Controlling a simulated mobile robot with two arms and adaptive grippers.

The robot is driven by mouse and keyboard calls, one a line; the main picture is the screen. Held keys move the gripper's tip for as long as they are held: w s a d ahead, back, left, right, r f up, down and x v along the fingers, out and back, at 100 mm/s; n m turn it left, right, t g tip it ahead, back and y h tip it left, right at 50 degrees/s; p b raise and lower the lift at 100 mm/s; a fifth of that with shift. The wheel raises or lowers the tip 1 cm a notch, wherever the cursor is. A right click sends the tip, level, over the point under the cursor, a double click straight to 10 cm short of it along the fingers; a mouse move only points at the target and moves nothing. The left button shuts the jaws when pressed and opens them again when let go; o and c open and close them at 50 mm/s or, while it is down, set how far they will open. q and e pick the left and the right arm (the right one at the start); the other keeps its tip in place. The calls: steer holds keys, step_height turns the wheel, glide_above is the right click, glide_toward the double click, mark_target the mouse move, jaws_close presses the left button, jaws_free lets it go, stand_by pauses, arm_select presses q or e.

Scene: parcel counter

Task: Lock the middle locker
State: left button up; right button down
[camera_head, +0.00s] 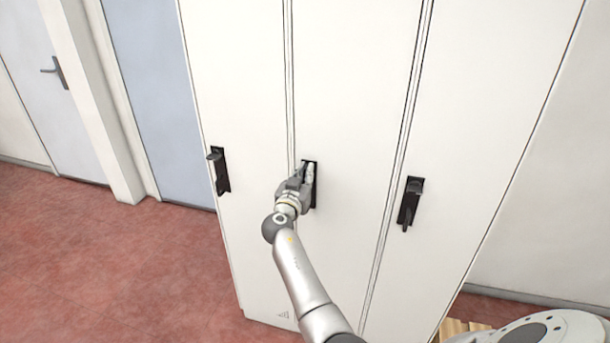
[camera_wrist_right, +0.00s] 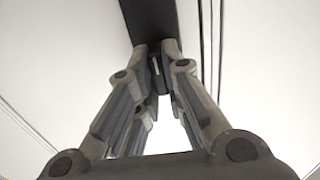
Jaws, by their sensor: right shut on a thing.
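The middle locker (camera_head: 355,90) is a tall white door, shut flush between its two neighbours. Its dark handle plate (camera_head: 313,197) sits on the left side of the door, partly hidden by my right gripper (camera_head: 306,172). The right gripper is shut on the middle locker's handle. In the right wrist view its fingers (camera_wrist_right: 158,60) close in on the dark handle (camera_wrist_right: 147,18). The handle's exact angle is hidden behind the fingers. My left gripper is not in view.
The left locker has a black handle (camera_head: 219,171) that sticks out. The right locker has a black handle (camera_head: 410,202) that points down. A blue panel (camera_head: 160,90) and a grey door (camera_head: 35,80) stand at the left. The red floor (camera_head: 110,265) is clear there.

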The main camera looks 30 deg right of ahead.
steer(key=shift+f+n+b, duration=0.1)
steer(key=shift+n+b, duration=0.8)
steer(key=shift+n, duration=0.1)
steer(key=shift+w+n+b, duration=0.1)
steer(key=shift+n+b, duration=0.55)
steer(key=shift+n, duration=0.15)
steer(key=shift+n+b, duration=0.4)
steer(key=shift+n, duration=0.5)
steer(key=n, duration=0.2)
steer(key=shift+a+n+b, duration=0.1)
steer(key=shift+n+b, duration=0.25)
steer(key=shift+n, duration=0.95)
steer(key=n+p, duration=0.1)
steer(key=n, duration=0.6)
steer(key=shift+w+n, duration=0.1)
steer(key=shift+n, duration=0.5)
